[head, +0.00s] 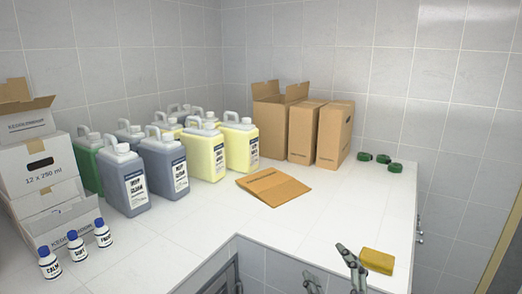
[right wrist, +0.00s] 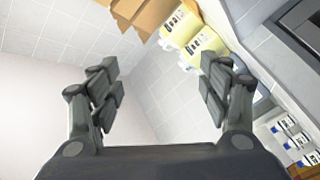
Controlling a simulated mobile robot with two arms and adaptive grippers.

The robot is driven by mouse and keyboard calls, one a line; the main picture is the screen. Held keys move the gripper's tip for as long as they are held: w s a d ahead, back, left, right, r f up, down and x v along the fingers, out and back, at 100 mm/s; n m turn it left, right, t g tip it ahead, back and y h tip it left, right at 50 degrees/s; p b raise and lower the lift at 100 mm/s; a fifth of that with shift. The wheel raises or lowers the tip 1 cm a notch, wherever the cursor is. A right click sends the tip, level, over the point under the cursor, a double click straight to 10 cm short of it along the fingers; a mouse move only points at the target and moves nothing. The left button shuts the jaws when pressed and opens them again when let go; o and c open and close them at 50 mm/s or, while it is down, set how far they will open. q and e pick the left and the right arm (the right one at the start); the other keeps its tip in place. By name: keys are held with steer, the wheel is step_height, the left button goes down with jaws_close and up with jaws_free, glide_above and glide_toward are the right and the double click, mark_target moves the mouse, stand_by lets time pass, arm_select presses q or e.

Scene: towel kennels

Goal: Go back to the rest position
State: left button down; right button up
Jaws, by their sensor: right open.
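My right gripper (head: 328,266) shows at the bottom edge of the head view, in front of the counter's front edge. In the right wrist view its two fingers (right wrist: 159,80) stand wide apart with nothing between them. Most of the right arm is out of the head view. My left gripper is not in view. A yellow sponge-like block (head: 377,261) lies on the white counter (head: 210,225), just right of the right gripper in the head view and apart from it.
Grey and yellow jugs (head: 165,170) stand at the back left, beside white cartons (head: 50,170) and several small bottles (head: 77,247). Brown boxes (head: 333,135) stand at the back. Flat cardboard (head: 273,186) and green caps (head: 381,159) lie on the counter.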

steer(key=s+d+f+m+g+h, duration=0.35)
steer(key=s+f+g, duration=0.2)
steer(key=f, duration=0.55)
steer(key=s+d+f+m+g, duration=0.1)
steer(key=s+f+m+g, duration=0.15)
steer(key=s+f, duration=0.4)
steer(key=s+f+m+g+y, duration=0.1)
steer(key=s+f+g, duration=0.25)
steer(key=s, duration=0.55)
steer(key=s+d+f+m+g, duration=0.1)
steer(key=s+f+m+g, duration=0.2)
steer(key=s, duration=0.4)
step_height(320, 180, down, 27)
steer(key=s+n+g, duration=0.1)
steer(key=s+g, duration=0.1)
steer(key=s+d+f, duration=0.3)
steer(key=s+f, duration=1.3)
steer(key=shift+s+f+n+g, duration=0.25)
steer(key=shift+f+n+g, duration=0.05)
steer(key=shift+g, duration=0.05)
steer(key=shift+d, duration=0.1)
